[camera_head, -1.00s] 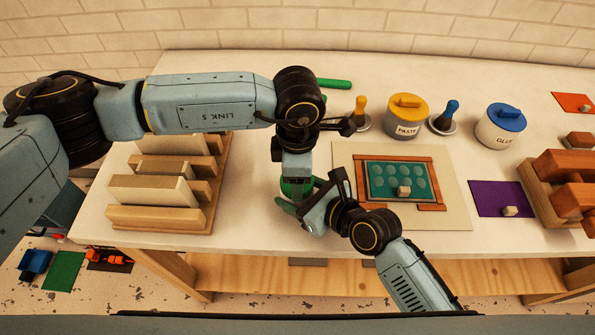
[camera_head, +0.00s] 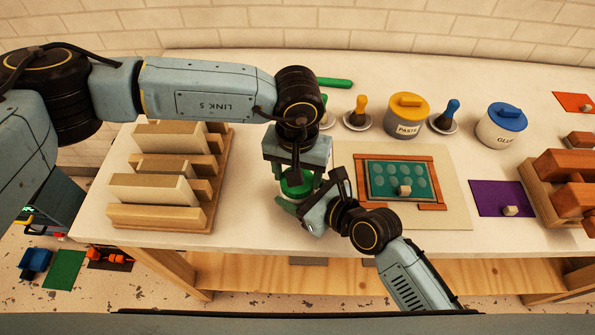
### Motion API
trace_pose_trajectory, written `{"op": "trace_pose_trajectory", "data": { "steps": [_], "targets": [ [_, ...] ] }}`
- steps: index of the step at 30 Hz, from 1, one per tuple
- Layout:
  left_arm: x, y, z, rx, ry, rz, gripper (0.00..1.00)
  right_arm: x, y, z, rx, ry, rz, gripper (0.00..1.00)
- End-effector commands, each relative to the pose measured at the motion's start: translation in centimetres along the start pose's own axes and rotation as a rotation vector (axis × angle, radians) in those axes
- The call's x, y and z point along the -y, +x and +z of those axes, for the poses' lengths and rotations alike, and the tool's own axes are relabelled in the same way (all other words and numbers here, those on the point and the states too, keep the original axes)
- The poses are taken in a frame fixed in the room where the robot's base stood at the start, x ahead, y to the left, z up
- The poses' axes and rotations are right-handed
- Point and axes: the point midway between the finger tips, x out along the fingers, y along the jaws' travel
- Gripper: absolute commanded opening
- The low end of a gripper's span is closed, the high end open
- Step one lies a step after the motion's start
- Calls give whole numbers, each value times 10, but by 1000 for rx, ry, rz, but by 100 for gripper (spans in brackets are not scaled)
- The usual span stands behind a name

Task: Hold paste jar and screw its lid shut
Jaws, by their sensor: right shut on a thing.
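A jar with a green lid (camera_head: 297,185) stands near the table's front edge, left of the beige board. Most of its body is hidden by my grippers. My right gripper (camera_head: 307,206) is low at its side, shut on the jar. My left gripper (camera_head: 296,163) points down directly over the green lid; its fingertips are not clear enough to tell whether they grip the lid. A jar labelled PASTE (camera_head: 407,129) with a yellow lid stands untouched at the back, its lid seated on top.
A blue-lidded glue jar (camera_head: 499,139) stands at the back right. Brushes on small dishes (camera_head: 444,123) stand near the paste jar. A wooden rack (camera_head: 214,185) is at left, and a beige board (camera_head: 455,190) with a framed green panel (camera_head: 378,193) is at right.

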Motion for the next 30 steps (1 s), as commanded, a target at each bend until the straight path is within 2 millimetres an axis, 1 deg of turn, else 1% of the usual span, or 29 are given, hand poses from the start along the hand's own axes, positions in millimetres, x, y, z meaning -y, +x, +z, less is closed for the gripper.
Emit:
{"op": "trace_pose_trajectory", "data": {
  "steps": [3, 11, 12, 16, 30],
  "targets": [
    [-1, 0, 2, 3, 50, 2, 39, 2, 0, -1, -3, 3, -2, 0],
    [-2, 0, 2, 6, 52, 2, 39, 2, 0, -1, -2, 3, -4, 0],
    [-2, 0, 2, 7, 52, 3, 64, 2, 0, -1, -2, 3, -4, 0],
    [-2, 0, 2, 6, 52, 3, 81, 2, 0, -1, -2, 2, -3, 0],
    [-6, 0, 3, 6, 54, 12, 82, -1, 1, 0, -1, -1, 3, 0]
  ]
}}
